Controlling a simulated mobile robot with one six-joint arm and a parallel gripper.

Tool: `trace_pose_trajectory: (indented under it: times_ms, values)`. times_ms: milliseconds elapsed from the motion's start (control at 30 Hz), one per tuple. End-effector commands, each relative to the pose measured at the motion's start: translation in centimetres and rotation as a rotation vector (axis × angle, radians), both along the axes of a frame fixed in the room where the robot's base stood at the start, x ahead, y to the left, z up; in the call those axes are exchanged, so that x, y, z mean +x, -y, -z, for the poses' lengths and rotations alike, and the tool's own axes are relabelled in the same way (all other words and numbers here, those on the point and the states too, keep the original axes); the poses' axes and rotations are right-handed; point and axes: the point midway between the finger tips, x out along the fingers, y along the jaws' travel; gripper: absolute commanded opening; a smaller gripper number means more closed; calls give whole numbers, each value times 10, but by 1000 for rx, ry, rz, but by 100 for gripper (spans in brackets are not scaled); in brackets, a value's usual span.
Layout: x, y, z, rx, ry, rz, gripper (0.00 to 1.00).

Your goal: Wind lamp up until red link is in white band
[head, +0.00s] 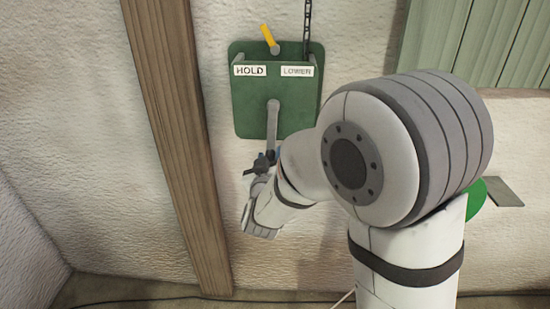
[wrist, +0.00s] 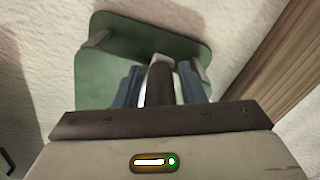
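The green winch plate (head: 250,108) is on the wall, with HOLD (head: 250,70) and LOWER (head: 298,71) labels. Its yellow-tipped lever (head: 267,35) leans left, toward the HOLD side. A dark chain (head: 308,25) runs up out of view; no red link or white band shows, nor the lamp. The grey crank arm (head: 272,128) hangs down from its hub. My gripper (head: 264,163) is at the crank's lower end. In the wrist view its blue-grey fingers (wrist: 160,88) flank the dark crank handle (wrist: 160,75) closely and look shut on it; the green plate (wrist: 100,65) is behind.
A wooden post (head: 175,130) stands just left of the plate. Green slatted boards (head: 480,40) are at upper right. A green round thing (head: 478,198) and a grey flat piece (head: 505,192) show partly behind my arm. A dark cable lies along the floor.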

Motion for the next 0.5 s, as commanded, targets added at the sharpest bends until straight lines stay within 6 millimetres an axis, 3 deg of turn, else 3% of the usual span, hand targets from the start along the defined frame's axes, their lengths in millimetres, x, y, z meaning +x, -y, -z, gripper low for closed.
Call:
trace_pose_trajectory:
  times_ms: [400, 500]
  values:
    - [0, -1, 0, -1, 0, -1, 2]
    - [0, -1, 0, -1, -1, -2, 0]
